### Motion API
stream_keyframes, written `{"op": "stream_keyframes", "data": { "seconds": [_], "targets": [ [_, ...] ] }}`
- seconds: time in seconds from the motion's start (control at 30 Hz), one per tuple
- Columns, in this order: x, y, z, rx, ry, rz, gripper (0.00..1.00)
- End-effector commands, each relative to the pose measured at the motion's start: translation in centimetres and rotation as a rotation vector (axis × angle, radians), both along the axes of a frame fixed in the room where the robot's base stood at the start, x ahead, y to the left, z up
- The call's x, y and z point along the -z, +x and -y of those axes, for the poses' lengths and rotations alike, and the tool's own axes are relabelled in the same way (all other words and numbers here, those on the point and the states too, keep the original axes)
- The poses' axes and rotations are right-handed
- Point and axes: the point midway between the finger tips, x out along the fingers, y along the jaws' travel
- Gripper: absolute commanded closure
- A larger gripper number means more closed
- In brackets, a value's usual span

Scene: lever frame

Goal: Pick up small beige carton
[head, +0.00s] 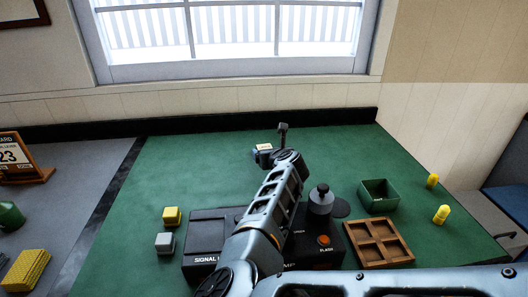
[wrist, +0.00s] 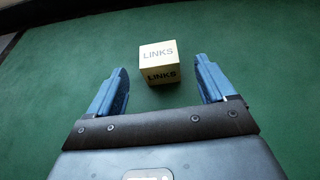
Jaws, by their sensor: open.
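The small beige carton (wrist: 159,54), marked LINKS, sits upright on the green table surface in the wrist view. My gripper (wrist: 162,82) is open, with one blue finger to the left of the carton and one to the right. The carton lies just beyond the fingertips, near the middle of the gap, and neither finger touches it. In the head view the beige carton (head: 264,147) shows only as a small pale patch at the far side of the table, mostly hidden by my gripper.
Yellow (head: 171,215) and grey (head: 165,242) blocks sit left. The far left of the green table (head: 165,165) is clear.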

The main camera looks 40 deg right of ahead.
Motion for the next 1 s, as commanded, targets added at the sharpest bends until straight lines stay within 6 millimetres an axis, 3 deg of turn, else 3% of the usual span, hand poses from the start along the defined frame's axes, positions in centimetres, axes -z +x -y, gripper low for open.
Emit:
{"op": "stream_keyframes", "data": {
  "seconds": [0.4,0.77,1.0],
  "targets": [
    [1.6,3.7,1.8,-0.002,0.0,0.001,0.17],
    [1.9,4.3,2.0,-0.003,-0.002,0.001,0.17],
    [1.9,4.3,2.0,-0.002,-0.001,0.002,0.37]
  ]
}}
